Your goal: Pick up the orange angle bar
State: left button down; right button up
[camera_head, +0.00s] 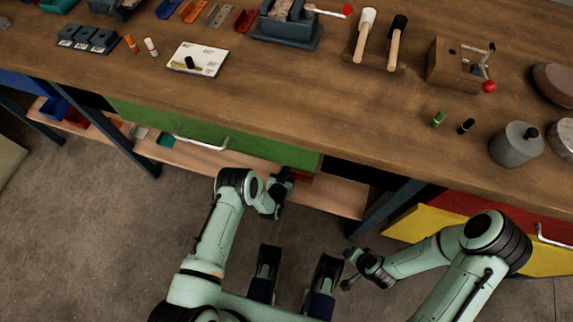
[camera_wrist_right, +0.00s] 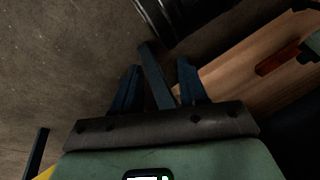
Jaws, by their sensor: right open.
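An orange angle-shaped piece (camera_head: 195,11) lies at the back of the wooden bench top, between a blue piece and a tan one. My left gripper (camera_head: 287,182) is low in front of the green drawer, well apart from that piece; its fingers are too dark and small to read. My right gripper (camera_head: 347,270) is over the floor in front of the bench, far from the piece. In the right wrist view its two fingers (camera_wrist_right: 160,88) are apart with no held object, and a dark bar shows between them. The orange piece is not identifiable in that view.
The bench top (camera_head: 300,105) holds a vise (camera_head: 287,25), two hammers (camera_head: 365,35), a wooden block with a red-knobbed lever (camera_head: 455,65) and a grey cylinder (camera_head: 516,145). The green drawer (camera_head: 215,135) stands out over a lower shelf (camera_head: 335,197). A reddish piece (camera_wrist_right: 278,62) is on that shelf.

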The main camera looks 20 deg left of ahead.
pick_arm(q)
jog(key=shift+s+f, duration=0.2)
jog(key=shift+f, duration=0.1)
jog(key=shift+w+f, duration=0.15)
jog(key=shift+f, duration=0.2)
jog(key=shift+f+b, duration=0.1)
jog(key=shift+b, duration=0.25)
jog(key=shift+s, duration=0.25)
pick_arm(e)
jog(key=shift+w+f, duration=0.25)
jog(key=shift+w, duration=0.3)
pick_arm(q)
jog(key=shift+s, duration=0.15)
jog(key=v, duration=0.1)
jog(key=p+v, duration=0.2)
jog(key=shift+s+f, duration=0.2)
jog(key=shift+s, duration=0.15)
jog(key=shift+f, duration=0.1)
jog(key=shift+w+f, duration=0.1)
pick_arm(e)
jog(key=s+r, duration=0.1)
jog(key=s+a, duration=0.1)
jog(key=shift+s+a+r+g, duration=0.15)
jog(key=shift+s+r+g, duration=0.15)
jog(key=shift+r, duration=0.1)
